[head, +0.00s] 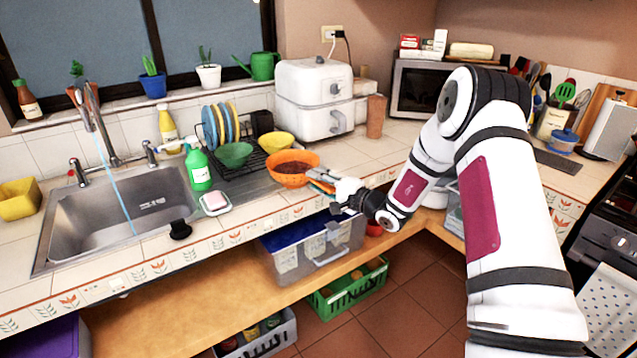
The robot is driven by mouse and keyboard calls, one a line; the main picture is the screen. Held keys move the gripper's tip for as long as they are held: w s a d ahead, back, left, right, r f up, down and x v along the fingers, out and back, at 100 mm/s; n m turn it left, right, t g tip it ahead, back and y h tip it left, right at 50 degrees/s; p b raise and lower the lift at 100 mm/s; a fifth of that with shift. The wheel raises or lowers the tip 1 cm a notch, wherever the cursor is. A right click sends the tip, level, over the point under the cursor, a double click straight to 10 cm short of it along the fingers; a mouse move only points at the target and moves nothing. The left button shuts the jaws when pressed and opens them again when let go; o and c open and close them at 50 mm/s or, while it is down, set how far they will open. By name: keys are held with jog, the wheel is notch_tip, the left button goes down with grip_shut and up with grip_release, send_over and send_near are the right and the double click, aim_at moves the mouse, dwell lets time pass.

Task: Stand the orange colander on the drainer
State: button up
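The orange colander (289,180) is an upright round bowl with a dark inside, at the front right end of the drainer area. I cannot tell whether it rests on the drainboard or on the counter beside it. The drainer (245,188) is a grey metal board right of the sink, with a black rack holding upright plates and a green and a yellow bowl. My gripper (340,194) is at the counter's front edge, right of the colander and apart from it, close to some flat coloured items. Its fingers are small and dark here, so their opening is unclear.
The sink (120,212) has water running from its tap. A white appliance (314,97) stands behind the colander. Clear tiled counter (385,150) lies to the right.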

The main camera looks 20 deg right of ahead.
jog(key=shift+r, duration=0.2)
jog(key=f+v, duration=0.1)
jog(key=v, duration=1.1)
jog(key=s+a+r+n+g+y, duration=0.2)
jog(key=s+a+r+n+g, duration=0.15)
jog(key=a+r, duration=0.3)
jog(key=s+a+r+n+g+y, duration=0.25)
jog(key=s+a+r+g, duration=0.2)
jog(key=a, duration=0.25)
jog(key=s+a+r+n+g+h, duration=0.25)
jog(key=s+a+g, duration=0.2)
jog(key=s, duration=0.65)
jog(key=s+r+n+g+h, duration=0.25)
jog(key=s+h, duration=0.25)
jog(key=s, duration=0.8)
jog(key=s+d+r+t+h, duration=0.1)
jog(key=s+d+t+h, duration=0.3)
jog(key=d, duration=0.5)
jog(key=s+h, duration=0.2)
jog(key=s, duration=0.1)
jog(key=shift+d+r+n, duration=0.2)
jog(key=shift+d+n, duration=0.1)
jog(key=shift+n, duration=0.1)
